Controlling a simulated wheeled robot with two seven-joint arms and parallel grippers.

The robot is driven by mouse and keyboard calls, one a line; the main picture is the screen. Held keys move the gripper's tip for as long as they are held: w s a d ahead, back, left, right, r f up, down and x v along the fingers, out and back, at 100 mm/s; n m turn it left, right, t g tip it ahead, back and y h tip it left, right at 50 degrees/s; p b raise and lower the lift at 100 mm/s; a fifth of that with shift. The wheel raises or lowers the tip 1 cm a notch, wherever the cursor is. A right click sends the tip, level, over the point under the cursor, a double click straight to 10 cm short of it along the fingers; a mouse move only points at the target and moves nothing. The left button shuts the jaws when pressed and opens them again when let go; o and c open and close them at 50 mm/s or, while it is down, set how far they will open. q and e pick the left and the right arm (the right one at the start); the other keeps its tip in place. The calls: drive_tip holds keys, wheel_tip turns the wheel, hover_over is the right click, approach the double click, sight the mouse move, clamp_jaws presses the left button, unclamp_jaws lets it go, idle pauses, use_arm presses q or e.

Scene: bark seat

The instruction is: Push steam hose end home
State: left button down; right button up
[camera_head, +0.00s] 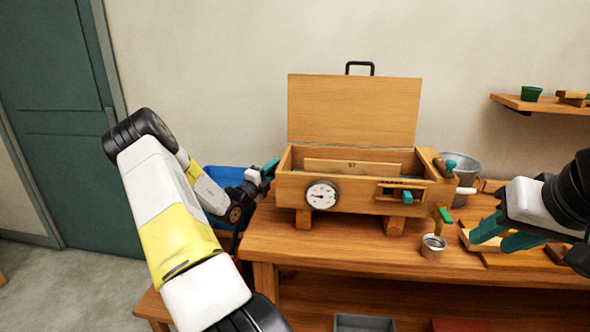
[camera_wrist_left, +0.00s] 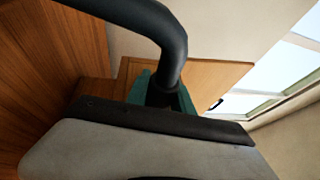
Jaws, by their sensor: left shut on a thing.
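The wooden steam box (camera_head: 345,210) stands on short legs on the bench with its lid (camera_head: 353,110) raised. A round dial gauge (camera_head: 321,195) is on its front. My left gripper (camera_head: 268,168) is at the box's left end, its green fingers shut on the black steam hose (camera_wrist_left: 172,45). In the left wrist view the hose curves down between the fingers (camera_wrist_left: 163,92). The hose's tip and the inlet are hidden, so I cannot tell how far in it sits. My right gripper (camera_head: 505,236) is open, above the bench's right side.
A metal bucket (camera_head: 461,168) stands behind the box's right end. A small tin (camera_head: 433,246) and wooden pieces (camera_head: 520,260) lie on the bench (camera_head: 330,244). A blue container (camera_head: 228,178) is behind my left arm. A wall shelf (camera_head: 545,106) is at the right.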

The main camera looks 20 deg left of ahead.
use_arm(q)
drive_tip(key=s+a, duration=0.2)
drive_tip(key=a, duration=0.7)
idle(0.6)
drive_tip(key=shift+s, duration=0.15)
